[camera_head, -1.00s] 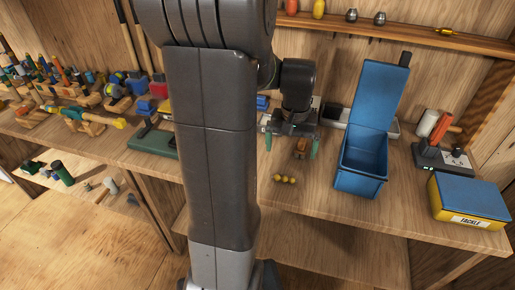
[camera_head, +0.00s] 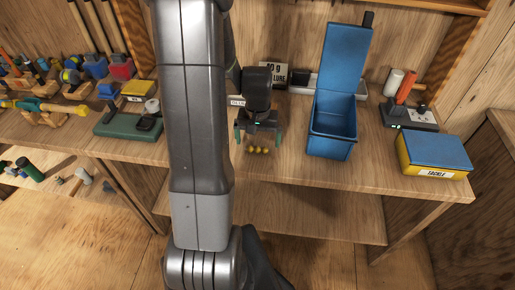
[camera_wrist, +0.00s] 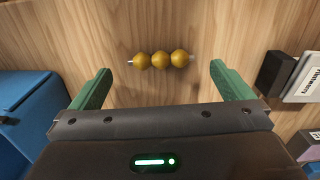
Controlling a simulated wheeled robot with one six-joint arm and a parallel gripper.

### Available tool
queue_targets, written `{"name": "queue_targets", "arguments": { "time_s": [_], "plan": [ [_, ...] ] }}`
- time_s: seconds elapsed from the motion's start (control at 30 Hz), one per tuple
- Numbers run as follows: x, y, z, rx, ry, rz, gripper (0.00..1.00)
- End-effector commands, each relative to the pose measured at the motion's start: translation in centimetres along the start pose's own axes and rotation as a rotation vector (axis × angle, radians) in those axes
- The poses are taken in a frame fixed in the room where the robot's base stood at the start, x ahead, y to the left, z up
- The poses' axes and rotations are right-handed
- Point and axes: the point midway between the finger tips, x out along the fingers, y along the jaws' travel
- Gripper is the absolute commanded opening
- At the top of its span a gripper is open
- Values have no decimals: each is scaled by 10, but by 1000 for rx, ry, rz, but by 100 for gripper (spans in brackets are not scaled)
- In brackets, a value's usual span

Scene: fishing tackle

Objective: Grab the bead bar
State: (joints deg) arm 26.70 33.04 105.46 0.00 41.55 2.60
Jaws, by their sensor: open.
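The bead bar (camera_wrist: 161,60) is a short thin rod with yellow-gold beads on it. It lies on the wooden bench top, and in the head view it shows as a small yellow row (camera_head: 258,150) just in front of my gripper. My gripper (camera_wrist: 160,82) has two green fingers spread wide and nothing between them; the head view shows it (camera_head: 258,138) above the bench. In the wrist view the bar lies past the fingertips, roughly centred between them, and apart from both.
An open blue box (camera_head: 332,140) with a raised lid stands right of my gripper. A yellow and blue tackle box (camera_head: 434,156) sits farther right. A green tool base (camera_head: 130,124) lies left of my arm.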

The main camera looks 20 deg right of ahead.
Motion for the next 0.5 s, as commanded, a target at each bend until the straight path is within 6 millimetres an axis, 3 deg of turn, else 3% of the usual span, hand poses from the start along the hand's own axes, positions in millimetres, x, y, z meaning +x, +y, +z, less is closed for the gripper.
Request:
{"name": "queue_targets", "arguments": {
  "time_s": [0.2, 0.5],
  "plan": [
    [24, -1, 0, 0, -1, 0, 100],
    [29, -1, -1, 0, 1, 0, 100]
  ]
}}
